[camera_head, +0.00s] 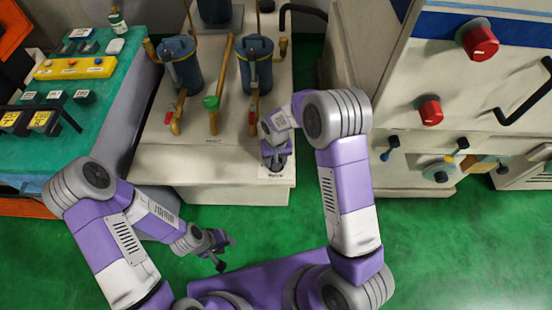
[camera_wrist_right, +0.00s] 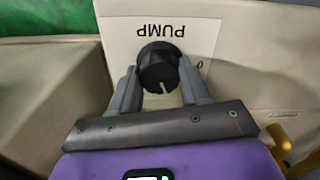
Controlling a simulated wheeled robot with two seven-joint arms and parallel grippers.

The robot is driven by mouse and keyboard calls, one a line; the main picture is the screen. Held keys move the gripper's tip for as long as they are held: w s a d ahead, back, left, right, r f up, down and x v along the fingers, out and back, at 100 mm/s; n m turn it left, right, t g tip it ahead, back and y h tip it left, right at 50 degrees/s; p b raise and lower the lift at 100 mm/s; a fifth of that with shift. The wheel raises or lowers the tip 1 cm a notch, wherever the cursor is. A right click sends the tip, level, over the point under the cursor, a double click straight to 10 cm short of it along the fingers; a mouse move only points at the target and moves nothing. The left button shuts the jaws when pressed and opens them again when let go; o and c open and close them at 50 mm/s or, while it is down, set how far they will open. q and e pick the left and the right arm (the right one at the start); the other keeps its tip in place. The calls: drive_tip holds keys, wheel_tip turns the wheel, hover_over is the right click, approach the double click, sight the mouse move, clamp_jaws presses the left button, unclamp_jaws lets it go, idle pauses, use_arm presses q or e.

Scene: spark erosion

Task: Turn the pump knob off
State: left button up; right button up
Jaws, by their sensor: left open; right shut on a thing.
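The pump knob (camera_wrist_right: 158,68) is black and round with a white pointer line. In the right wrist view it sits on a white label plate (camera_wrist_right: 118,38) reading "PUMP", which appears upside down. The pointer line points towards the lower part of that picture. My right gripper (camera_wrist_right: 160,78) has its two fingers on either side of the knob and is shut on it. In the head view my right gripper (camera_head: 276,160) is at the front right of the beige pump bench and hides most of the knob. My left gripper (camera_head: 222,248) is open and empty above the green floor.
A green-topped table (camera_head: 110,75) stands left. A beige cabinet (camera_head: 400,160) with red knobs (camera_head: 480,42) stands right. Floor in front is clear.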

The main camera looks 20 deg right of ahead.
drive_tip(key=n+p, duration=0.1)
drive_tip(key=n, duration=0.6)
drive_tip(key=n+p, duration=0.1)
drive_tip(key=n, duration=0.5)
drive_tip(key=shift+n, duration=0.3)
idle(0.4)
drive_tip(key=o, duration=1.1)
drive_tip(key=shift+c, duration=0.2)
wheel_tip(320, 180, up, 8)
drive_tip(key=shift+f+p, duration=0.2)
drive_tip(key=shift+p, duration=0.95)
